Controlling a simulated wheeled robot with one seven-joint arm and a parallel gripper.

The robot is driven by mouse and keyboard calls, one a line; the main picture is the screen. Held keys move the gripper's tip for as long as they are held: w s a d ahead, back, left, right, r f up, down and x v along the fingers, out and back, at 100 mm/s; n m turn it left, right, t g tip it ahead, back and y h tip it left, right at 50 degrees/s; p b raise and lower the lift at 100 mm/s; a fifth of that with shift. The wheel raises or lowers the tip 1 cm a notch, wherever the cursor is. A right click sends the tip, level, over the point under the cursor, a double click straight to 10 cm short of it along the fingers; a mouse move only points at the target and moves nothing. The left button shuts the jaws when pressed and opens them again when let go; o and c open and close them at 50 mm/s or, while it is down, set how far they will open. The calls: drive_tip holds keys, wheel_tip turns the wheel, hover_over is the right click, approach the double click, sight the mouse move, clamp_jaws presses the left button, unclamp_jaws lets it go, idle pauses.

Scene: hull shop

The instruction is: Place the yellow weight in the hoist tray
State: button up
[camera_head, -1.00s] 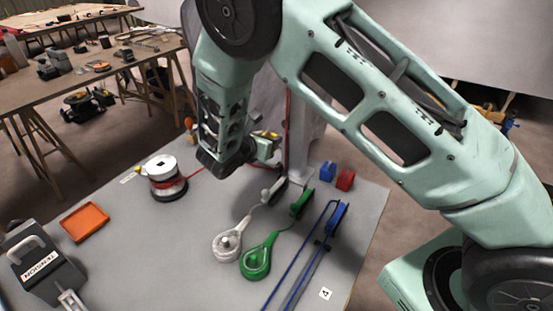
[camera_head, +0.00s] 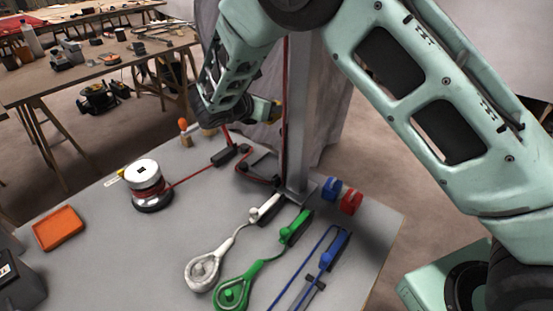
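My gripper (camera_head: 268,109) is raised beyond the far edge of the grey table, left of the upright post. Its near finger and the wrist hide much of the grip. A small yellow piece (camera_head: 276,121), which looks like the yellow weight, shows at the fingers and seems to be held there, clear of the table. A shallow orange tray (camera_head: 60,228) lies at the table's left. I cannot tell whether it is the hoist tray; no tray hanging from the hoist is clearly visible.
The grey post (camera_head: 303,120) stands near the back edge. A blue block (camera_head: 331,188) and a red block (camera_head: 351,201) sit right of it. A spool (camera_head: 147,181) feeds red cord towards the post. White, green and blue levers (camera_head: 327,256) lie in front.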

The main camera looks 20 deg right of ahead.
wheel_tip(320, 180, down, 17)
drive_tip(key=p, duration=0.3)
idle(0.3)
drive_tip(key=shift+f, duration=0.15)
drive_tip(key=o, duration=1.4)
